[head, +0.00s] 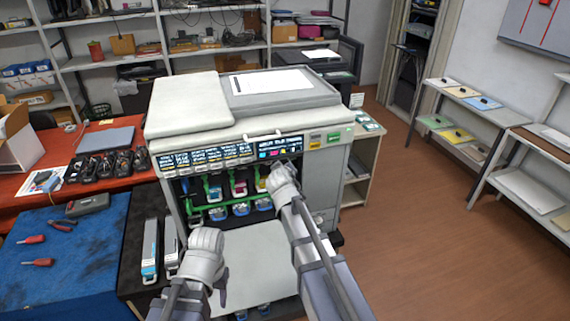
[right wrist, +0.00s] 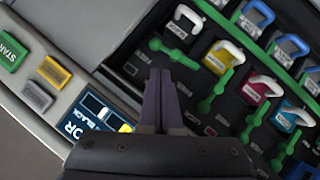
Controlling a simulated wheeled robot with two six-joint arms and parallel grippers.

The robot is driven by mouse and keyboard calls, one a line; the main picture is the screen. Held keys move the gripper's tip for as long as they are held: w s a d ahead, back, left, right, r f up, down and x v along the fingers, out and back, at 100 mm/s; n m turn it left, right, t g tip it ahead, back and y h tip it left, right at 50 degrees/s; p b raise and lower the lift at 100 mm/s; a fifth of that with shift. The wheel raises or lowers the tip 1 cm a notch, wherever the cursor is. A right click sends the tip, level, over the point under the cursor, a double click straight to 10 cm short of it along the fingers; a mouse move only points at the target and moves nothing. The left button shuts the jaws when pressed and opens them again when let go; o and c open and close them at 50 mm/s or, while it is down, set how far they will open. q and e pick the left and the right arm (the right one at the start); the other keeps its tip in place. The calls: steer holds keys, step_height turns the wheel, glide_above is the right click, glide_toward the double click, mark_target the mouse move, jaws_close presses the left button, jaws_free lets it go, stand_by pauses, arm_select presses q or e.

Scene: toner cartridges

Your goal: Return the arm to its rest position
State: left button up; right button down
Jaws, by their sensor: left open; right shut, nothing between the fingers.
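The printer (head: 245,125) stands in the middle of the head view, its front open on a row of colored cartridges. A cyan cartridge (head: 214,191), a magenta cartridge (head: 238,186) and a yellow one sit in the upper row. The magenta (right wrist: 262,86) and yellow (right wrist: 222,58) cartridges also show in the right wrist view. My right gripper (right wrist: 163,98) is shut and empty, in front of the printer near its label panel; the arm hides part of it in the head view. My left gripper (head: 221,291) is open and empty, low in front of the printer.
Two long cartridges (head: 151,250) stand on the dark surface left of the printer. A blue mat (head: 85,275) with red-handled tools lies at the left. Blue-topped containers (head: 241,209) sit below the colored row. Clear floor (head: 420,230) lies to the right.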

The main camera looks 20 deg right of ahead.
arm_select(q)
steer(key=shift+r+p, duration=0.3)
steer(key=shift+r, duration=0.4)
arm_select(e)
steer(key=v, duration=0.2)
steer(key=shift+s+a+r, duration=0.1)
steer(key=shift+s+r, duration=0.1)
steer(key=shift+s, duration=0.15)
